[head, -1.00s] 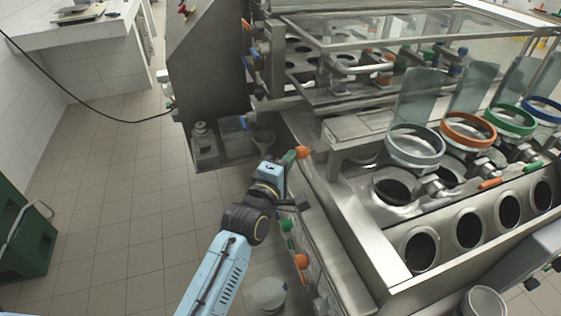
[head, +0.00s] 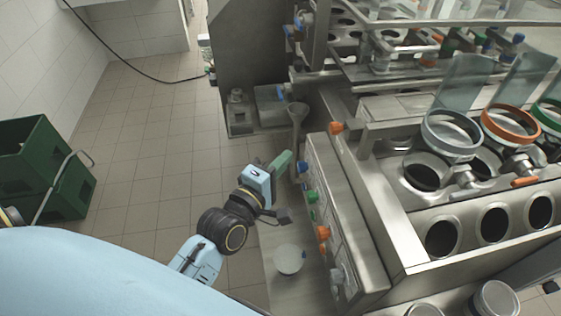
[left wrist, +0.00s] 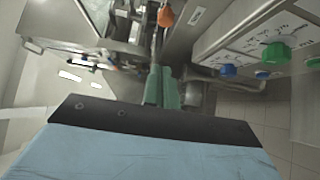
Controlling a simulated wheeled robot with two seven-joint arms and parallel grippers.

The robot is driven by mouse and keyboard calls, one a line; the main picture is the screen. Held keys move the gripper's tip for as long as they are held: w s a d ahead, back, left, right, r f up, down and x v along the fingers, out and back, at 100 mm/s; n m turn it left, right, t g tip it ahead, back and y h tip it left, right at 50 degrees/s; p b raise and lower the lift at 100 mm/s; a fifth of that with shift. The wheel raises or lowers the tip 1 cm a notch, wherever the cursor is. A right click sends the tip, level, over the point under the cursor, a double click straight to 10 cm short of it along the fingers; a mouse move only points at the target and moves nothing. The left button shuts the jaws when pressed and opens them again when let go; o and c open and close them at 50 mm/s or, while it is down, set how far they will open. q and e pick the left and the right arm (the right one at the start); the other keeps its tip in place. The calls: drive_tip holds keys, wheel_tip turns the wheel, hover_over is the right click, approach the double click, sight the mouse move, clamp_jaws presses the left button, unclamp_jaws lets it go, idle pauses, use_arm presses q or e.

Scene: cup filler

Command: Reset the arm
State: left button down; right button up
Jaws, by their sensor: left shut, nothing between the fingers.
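My left gripper (head: 281,161) has green fingers closed together with nothing between them. It is beside the left side of the cup filler machine (head: 400,235), apart from the coloured knobs on its side panel. In the left wrist view, the closed green fingers (left wrist: 161,87) point at the machine, with an orange knob (left wrist: 165,15) beyond them and a green knob (left wrist: 276,52) to the right. My right gripper does not show in either view.
Green crates (head: 45,150) stand on the tiled floor at the left. Tiled floor (head: 150,150) is free between the crates and the machine.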

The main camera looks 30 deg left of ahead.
use_arm(q)
drive_tip(key=shift+s, duration=0.3)
drive_tip(key=s+f+m+g, duration=0.3)
drive_tip(key=s+f, duration=0.1)
drive_tip(key=f, duration=0.8)
drive_tip(key=s+f+m+g, duration=0.3)
drive_tip(key=s+f+m, duration=0.1)
drive_tip(key=f, duration=0.7)
drive_tip(key=s+f+m+g, duration=0.3)
drive_tip(key=s+f, duration=0.1)
drive_tip(key=f, duration=0.8)
drive_tip(key=s+a+f+m+g, duration=0.1)
drive_tip(key=s+f+m+g, duration=0.1)
drive_tip(key=s+f, duration=0.3)
drive_tip(key=s+a+f+m+g+y, duration=0.1)
drive_tip(key=s+a+f+m+g, duration=0.1)
drive_tip(key=s, duration=1)
drive_tip(key=s+a+f+m+g+y, duration=0.1)
drive_tip(key=s+f+m+g, duration=0.2)
drive_tip(key=s+f+m, duration=0.2)
drive_tip(key=s+f, duration=0.2)
drive_tip(key=s, duration=0.2)
drive_tip(key=shift+s+a+f+g, duration=0.2)
drive_tip(key=shift+a+f+g, duration=0.15)
drive_tip(key=shift+g, duration=0.05)
drive_tip(key=shift+s, duration=0.1)
